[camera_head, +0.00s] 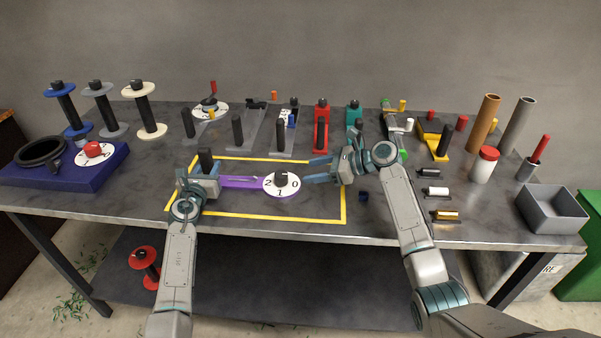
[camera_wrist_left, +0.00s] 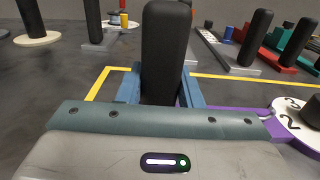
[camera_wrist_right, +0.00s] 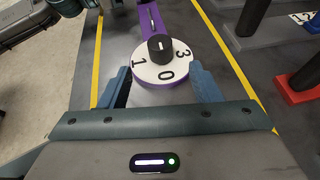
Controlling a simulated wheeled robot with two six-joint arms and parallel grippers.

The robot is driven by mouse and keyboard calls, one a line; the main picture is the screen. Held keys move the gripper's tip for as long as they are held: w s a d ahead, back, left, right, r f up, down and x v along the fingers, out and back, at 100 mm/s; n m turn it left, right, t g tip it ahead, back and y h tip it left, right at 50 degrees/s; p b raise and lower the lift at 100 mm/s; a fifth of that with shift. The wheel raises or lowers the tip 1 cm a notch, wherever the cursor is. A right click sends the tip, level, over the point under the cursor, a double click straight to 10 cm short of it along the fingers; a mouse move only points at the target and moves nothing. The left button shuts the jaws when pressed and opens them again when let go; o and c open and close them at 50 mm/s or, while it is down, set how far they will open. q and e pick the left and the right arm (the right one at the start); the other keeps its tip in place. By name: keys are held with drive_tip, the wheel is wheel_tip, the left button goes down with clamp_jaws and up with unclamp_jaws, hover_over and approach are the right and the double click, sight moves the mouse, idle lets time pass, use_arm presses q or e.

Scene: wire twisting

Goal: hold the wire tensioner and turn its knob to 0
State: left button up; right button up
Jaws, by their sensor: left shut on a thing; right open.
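The wire tensioner has a purple bar (camera_head: 240,182) lying flat inside the yellow outline, with an upright black handle (camera_head: 205,160) at its left end. Its right end carries a white numbered dial (camera_head: 281,190) with a black knob (camera_head: 281,177). My left gripper (camera_head: 202,173) is shut on the black handle (camera_wrist_left: 165,45), which stands upright between its fingers. My right gripper (camera_head: 309,170) is open just right of the dial. In the right wrist view the dial lies between and beyond the fingertips, and the knob (camera_wrist_right: 160,48) is not gripped. The knob's pointer setting is too small to tell.
Several other tools with black handles, such as a red one (camera_head: 321,125), stand behind the yellow outline (camera_head: 290,219). A blue dial box (camera_head: 60,175) is at left. A grey bin (camera_head: 552,209) is at right. The table inside the outline's front is clear.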

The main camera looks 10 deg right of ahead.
drive_tip(key=shift+s+d+r, duration=0.2)
drive_tip(key=shift+d, duration=0.2)
use_arm(q)
drive_tip(key=o, duration=1.3)
drive_tip(key=shift+c, duration=0.2)
